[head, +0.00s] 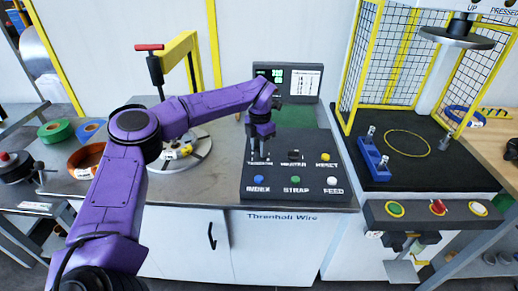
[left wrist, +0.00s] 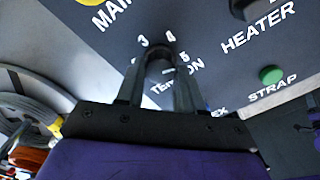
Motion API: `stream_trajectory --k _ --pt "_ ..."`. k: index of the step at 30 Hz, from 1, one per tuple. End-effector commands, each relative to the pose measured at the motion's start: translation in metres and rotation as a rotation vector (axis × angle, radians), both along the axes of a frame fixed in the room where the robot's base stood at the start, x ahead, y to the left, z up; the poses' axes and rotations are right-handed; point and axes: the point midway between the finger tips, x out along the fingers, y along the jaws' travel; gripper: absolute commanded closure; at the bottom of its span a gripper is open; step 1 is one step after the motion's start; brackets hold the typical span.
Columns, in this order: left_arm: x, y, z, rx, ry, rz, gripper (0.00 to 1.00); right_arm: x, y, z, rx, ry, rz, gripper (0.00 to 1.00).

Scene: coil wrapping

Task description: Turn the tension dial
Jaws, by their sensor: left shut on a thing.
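The tension dial (left wrist: 160,68) sits on the dark control panel (head: 300,164), in the row nearer the display, at the left. Its printed TENSION label and the numbers 3, 4 and 5 show around it in the left wrist view. My left gripper (head: 260,156) points down onto the panel there and is shut on the dial. The fingers (left wrist: 160,60) stand on both sides of the knob and cover most of it, so its pointer is hard to read. My right gripper is not in view.
The heater knob (head: 294,155), the yellow reset button (head: 326,157) and the blue index (head: 258,180), green strap (head: 295,180) and white feed (head: 332,181) buttons are close by. A display (head: 288,80) stands behind. A caged press (head: 405,143) is at right, a turntable (head: 190,155) at left.

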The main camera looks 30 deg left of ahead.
Motion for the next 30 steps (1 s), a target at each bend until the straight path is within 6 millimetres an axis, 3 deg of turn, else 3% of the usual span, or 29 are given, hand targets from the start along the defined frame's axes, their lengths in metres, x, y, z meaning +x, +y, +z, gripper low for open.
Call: stream_trajectory --k 30 --pt "0.0 0.0 -0.006 -0.002 -0.002 0.956 0.94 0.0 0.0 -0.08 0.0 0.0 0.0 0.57"
